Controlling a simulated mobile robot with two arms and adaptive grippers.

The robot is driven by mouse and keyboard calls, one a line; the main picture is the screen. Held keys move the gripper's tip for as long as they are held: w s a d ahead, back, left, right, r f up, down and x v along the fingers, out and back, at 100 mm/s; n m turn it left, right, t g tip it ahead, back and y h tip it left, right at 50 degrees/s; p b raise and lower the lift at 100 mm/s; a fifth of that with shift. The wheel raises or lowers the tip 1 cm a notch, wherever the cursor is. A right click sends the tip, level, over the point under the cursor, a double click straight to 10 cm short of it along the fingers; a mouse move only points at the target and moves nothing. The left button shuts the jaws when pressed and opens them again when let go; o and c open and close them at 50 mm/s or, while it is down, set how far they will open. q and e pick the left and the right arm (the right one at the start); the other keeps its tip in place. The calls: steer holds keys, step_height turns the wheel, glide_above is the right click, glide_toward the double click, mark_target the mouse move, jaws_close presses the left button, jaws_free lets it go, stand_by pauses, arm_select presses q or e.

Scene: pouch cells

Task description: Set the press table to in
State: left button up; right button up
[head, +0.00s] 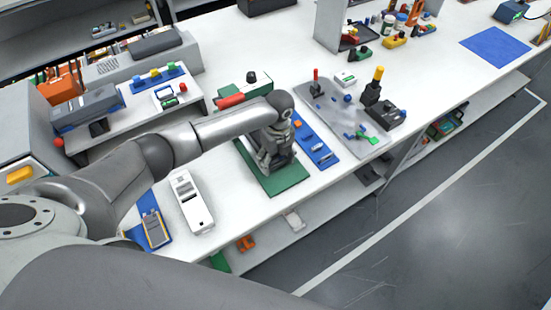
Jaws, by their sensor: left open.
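My left arm reaches in from the left, and its left gripper (275,160) points down over a dark green base plate (290,182) on the white bench. A green device with a red handle (230,100) and a black knob (251,77) stands just behind my wrist. It looks like the press, but my arm and gripper cover much of it, so I cannot tell how its table sits. The gripper is open; whether it touches anything is hidden. My right gripper is not in view.
A blue strip with small parts (322,156) lies right of the green plate. Beyond it is a grey plate (350,143) with a yellow-topped black device (373,88). A white device (190,203) lies left, near the bench's front edge. The far blue mat (495,47) is clear.

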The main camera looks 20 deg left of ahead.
arm_select(q)
steer(key=shift+t, duration=0.3)
steer(key=r, duration=0.2)
steer(key=w+r, duration=0.1)
steer(key=r, duration=0.1)
steer(key=w+r, duration=0.1)
steer(key=r, duration=0.1)
steer(key=shift+d, duration=0.4)
step_height(320, 180, up, 6)
steer(key=s+a, duration=0.1)
steer(key=shift+s+f, duration=0.15)
steer(key=shift+s, duration=0.15)
steer(key=shift+s, duration=0.1)
